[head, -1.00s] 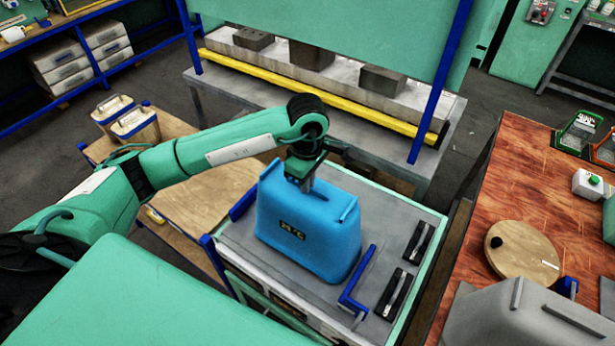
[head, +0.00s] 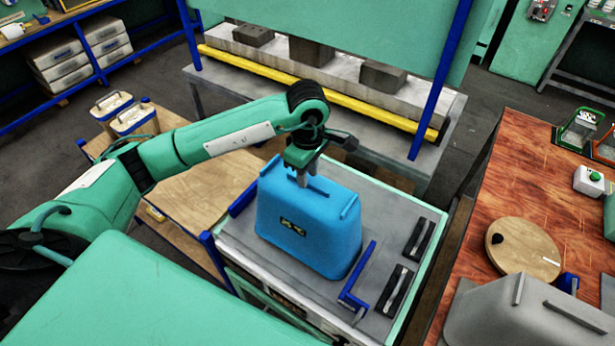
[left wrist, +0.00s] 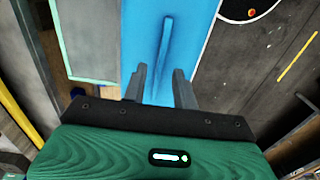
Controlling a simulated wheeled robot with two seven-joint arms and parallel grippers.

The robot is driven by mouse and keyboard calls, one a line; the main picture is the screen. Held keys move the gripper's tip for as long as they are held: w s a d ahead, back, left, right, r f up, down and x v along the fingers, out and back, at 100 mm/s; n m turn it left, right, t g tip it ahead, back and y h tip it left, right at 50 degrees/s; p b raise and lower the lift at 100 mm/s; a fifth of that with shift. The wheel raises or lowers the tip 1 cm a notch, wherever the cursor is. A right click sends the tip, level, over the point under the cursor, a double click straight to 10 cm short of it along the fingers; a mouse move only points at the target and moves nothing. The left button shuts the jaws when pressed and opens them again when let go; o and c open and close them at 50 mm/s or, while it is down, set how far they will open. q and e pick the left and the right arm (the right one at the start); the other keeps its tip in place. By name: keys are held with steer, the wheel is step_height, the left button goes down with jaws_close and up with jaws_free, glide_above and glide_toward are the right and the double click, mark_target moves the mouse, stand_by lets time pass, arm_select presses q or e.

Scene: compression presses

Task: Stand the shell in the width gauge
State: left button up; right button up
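The blue shell (head: 308,230) stands upright on the grey-topped bench in the head view, with a dark label on its front and raised ribs on top. It stands between the width gauge's blue bars, one at its left (head: 243,198) and one at its right front (head: 358,278). I cannot tell whether it touches them. My left gripper (head: 303,183) is just above the shell's top, pointing down. In the left wrist view its fingers (left wrist: 160,88) are apart, with a blue rib of the shell (left wrist: 165,45) in line with the gap. My right gripper is not in view.
A press with a yellow bar (head: 320,95) stands behind. A wooden table at the right holds a round board (head: 522,250) and a grey case-like body (head: 530,318). Two lidded canisters (head: 125,115) stand at the left.

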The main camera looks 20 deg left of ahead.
arm_select(q)
step_height(320, 180, up, 10)
steer(key=b, duration=0.3)
steer(key=shift+r, duration=0.2)
stand_by(0.5)
